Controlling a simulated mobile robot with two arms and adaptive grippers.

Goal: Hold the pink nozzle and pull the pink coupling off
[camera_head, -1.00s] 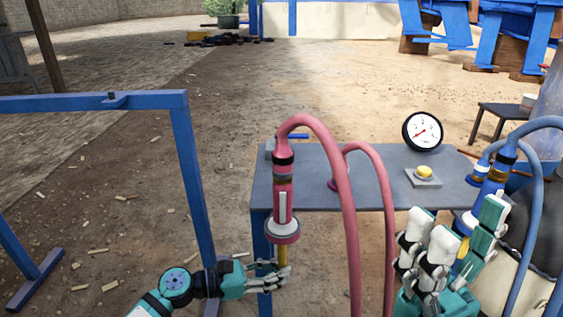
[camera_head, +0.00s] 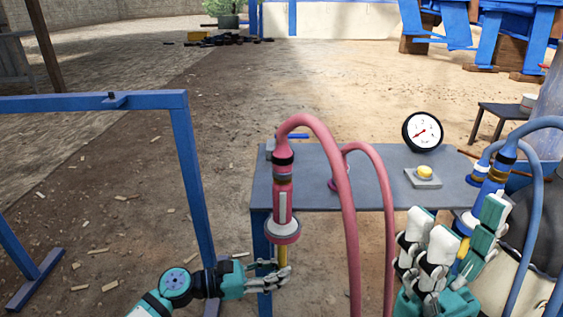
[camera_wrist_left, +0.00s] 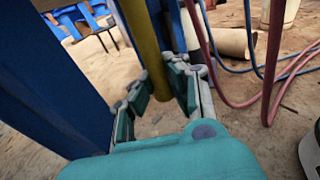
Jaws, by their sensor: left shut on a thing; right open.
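The pink nozzle (camera_head: 282,200) stands upright in front of the grey table's left end, with a wide pink collar and a yellow tube below it. The pink coupling (camera_head: 283,150) is on its top, joined to a pink hose, with a dark band at the joint. My left gripper (camera_head: 280,278) comes in from the left and is shut on the nozzle's yellow tube below the collar. The yellow tube (camera_wrist_left: 146,45) runs down between the fingers in the left wrist view. My right gripper (camera_head: 440,240) is open and empty, at lower right, apart from the pink coupling.
The grey table (camera_head: 385,180) carries a pressure gauge (camera_head: 422,131) and a yellow button (camera_head: 424,171). The pink hose (camera_head: 347,200) arches down between my grippers. A blue nozzle with a blue hose (camera_head: 497,165) is beside my right gripper. A blue frame (camera_head: 185,150) stands at left.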

